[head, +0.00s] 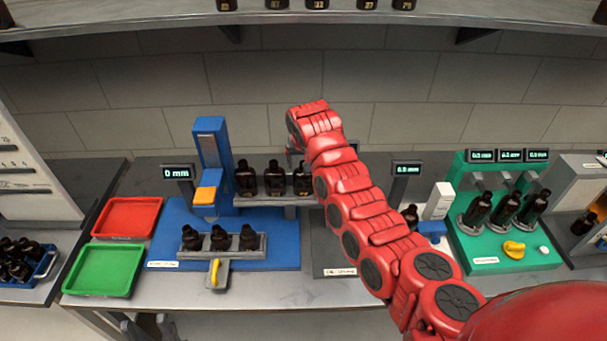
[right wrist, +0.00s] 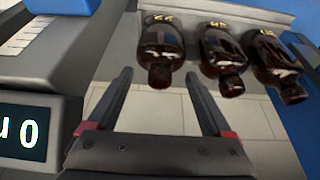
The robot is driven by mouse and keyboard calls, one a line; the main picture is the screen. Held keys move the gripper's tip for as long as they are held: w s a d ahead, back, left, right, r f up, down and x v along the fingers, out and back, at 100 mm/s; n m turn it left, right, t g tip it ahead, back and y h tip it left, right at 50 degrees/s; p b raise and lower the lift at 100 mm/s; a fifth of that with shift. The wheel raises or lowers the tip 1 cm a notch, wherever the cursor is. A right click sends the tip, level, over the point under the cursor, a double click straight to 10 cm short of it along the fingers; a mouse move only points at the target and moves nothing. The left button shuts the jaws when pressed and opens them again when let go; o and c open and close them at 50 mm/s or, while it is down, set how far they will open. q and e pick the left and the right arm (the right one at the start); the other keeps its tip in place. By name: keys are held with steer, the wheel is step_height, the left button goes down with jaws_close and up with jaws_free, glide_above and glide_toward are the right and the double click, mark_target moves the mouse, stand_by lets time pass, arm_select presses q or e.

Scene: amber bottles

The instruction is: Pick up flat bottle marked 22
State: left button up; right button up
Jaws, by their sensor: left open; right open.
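Three dark amber bottles stand in a row on a grey raised ledge. The rightmost in the head view (head: 303,180) appears to be the leftmost in the right wrist view (right wrist: 161,52), where its yellow mark looks like 22 but is blurred. The bottles beside it are a middle one (right wrist: 222,60) and an end one (right wrist: 275,65). My right gripper (right wrist: 158,92) is open and empty, its fingertips just short of the leftmost bottle's neck. In the head view my red right arm hides that gripper. My left gripper (head: 150,328) is open and low at the bottom edge.
A blue station (head: 275,228) carries a lower holder with three more bottles (head: 220,238). Red (head: 128,216) and green (head: 103,270) trays lie left. A display (head: 407,168) and a green station (head: 490,225) stand right. More bottles line an upper shelf (head: 190,17).

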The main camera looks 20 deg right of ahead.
steer(key=shift+w+d+f, duration=0.1)
steer(key=shift+w+f, duration=0.1)
steer(key=shift+f, duration=0.2)
steer(key=shift+s, duration=0.15)
jaws_close()
